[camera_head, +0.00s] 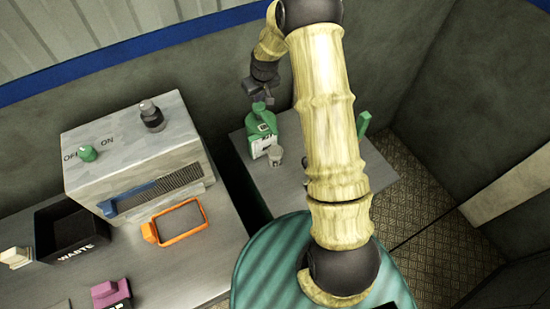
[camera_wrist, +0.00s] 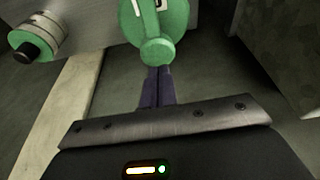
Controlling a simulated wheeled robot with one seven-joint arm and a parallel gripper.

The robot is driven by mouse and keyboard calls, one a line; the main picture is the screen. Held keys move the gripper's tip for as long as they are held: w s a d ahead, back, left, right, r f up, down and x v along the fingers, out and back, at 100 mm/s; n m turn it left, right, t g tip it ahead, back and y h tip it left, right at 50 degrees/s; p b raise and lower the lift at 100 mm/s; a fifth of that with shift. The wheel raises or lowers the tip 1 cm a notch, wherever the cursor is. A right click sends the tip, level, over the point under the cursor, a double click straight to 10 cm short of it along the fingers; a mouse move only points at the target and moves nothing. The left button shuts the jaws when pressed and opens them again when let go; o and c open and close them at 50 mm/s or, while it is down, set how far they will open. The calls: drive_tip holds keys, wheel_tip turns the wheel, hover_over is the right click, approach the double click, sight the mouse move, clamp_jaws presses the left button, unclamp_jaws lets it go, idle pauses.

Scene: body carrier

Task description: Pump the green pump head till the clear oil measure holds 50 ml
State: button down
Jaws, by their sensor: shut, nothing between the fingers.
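A green pump bottle (camera_head: 263,133) with a pale label stands upright on the small grey table. Its green pump head (camera_head: 259,107) is on top; a green rounded part with white marks, apparently this head, fills the top of the wrist view (camera_wrist: 158,50). The clear oil measure (camera_head: 276,156) stands just in front of the bottle; its level is too small to read. My gripper (camera_head: 263,95) is directly above the pump head. In the wrist view its dark fingers (camera_wrist: 157,72) are together and empty, their tips at the green part's edge. I cannot tell whether they touch.
A grey machine (camera_head: 130,150) with OFF/ON marks stands on the left bench, with an orange-framed tray (camera_head: 180,218), a black WASTE bin (camera_head: 70,232) and a purple item (camera_head: 110,293). A green upright piece (camera_head: 363,123) is right of my arm. Walls close off the back and right.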

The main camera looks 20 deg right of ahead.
sight(259, 105)
drive_tip(key=shift+f+b, duration=1.2)
drive_tip(key=shift+f, duration=0.6)
drive_tip(key=shift+r+p, duration=0.65)
drive_tip(key=shift+r, duration=0.45)
drive_tip(key=shift+f+b, duration=0.8)
drive_tip(key=shift+f, duration=0.2)
drive_tip(key=shift+r+p, duration=0.6)
drive_tip(key=shift+r, duration=0.4)
drive_tip(key=shift+f, duration=0.1)
